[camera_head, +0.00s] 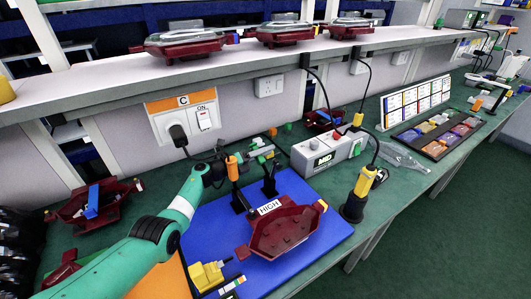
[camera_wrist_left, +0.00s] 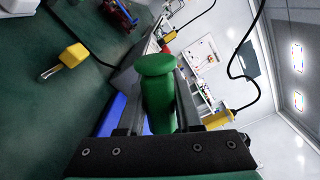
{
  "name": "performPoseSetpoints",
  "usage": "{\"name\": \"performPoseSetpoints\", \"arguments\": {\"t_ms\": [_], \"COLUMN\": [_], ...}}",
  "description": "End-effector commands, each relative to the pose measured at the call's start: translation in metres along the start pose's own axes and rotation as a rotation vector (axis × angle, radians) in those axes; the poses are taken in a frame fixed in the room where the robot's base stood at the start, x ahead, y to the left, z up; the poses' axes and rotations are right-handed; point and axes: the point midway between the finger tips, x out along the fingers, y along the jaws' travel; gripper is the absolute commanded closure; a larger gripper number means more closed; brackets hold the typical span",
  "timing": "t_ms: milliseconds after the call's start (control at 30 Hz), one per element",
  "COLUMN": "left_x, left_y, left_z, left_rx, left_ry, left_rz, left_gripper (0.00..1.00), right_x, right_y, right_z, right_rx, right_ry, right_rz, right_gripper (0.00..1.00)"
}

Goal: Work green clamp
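The green clamp (camera_wrist_left: 157,90) shows in the left wrist view as a green handle with a rounded knob, standing between the two fingers of my left gripper (camera_wrist_left: 158,108). It fills the gap and the fingers look shut on it. In the head view my left gripper (camera_head: 222,164) is at the back edge of the blue mat, by an orange-handled clamp (camera_head: 232,168) on a black stand. The clamp's green part (camera_head: 237,157) is small and partly hidden there. A dark red lamp housing (camera_head: 283,232) lies on the mat in front. My right gripper is out of view.
The blue mat (camera_head: 210,220) carries a HIGH label and yellow blocks (camera_head: 206,275). A grey tester box (camera_head: 327,152) and a yellow-black tool (camera_head: 358,195) stand to the right. Another lamp housing (camera_head: 93,203) lies left. The shelf (camera_head: 120,82) overhangs the back.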

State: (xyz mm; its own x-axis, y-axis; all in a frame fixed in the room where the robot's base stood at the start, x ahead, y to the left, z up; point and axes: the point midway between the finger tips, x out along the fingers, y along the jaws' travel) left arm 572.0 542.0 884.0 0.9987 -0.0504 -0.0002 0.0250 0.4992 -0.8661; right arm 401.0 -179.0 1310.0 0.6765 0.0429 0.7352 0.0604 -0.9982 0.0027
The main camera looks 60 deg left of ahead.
Motion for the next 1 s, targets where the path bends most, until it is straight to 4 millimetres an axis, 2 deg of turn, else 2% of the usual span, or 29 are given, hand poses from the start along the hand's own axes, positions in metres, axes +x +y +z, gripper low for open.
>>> {"name": "performPoseSetpoints", "arguments": {"t_ms": [33, 167, 1000], "left_x": [-0.0001, -0.0001, -0.0002], "left_y": [0.0001, 0.0001, 0.0002], "left_z": [-0.0001, -0.0001, -0.0003], "left_rx": [0.000, 0.000, 0.000], "left_ry": [0.000, 0.000, 0.000], "left_rz": [0.000, 0.000, 0.000], "left_gripper": [0.77, 1.00, 1.00], "right_x": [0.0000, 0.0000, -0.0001], "right_y": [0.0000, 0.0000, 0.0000], "right_z": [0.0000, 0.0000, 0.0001], "right_rx": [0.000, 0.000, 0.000], "right_ry": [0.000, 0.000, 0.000], "right_rz": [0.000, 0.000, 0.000], "right_gripper": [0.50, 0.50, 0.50]}}
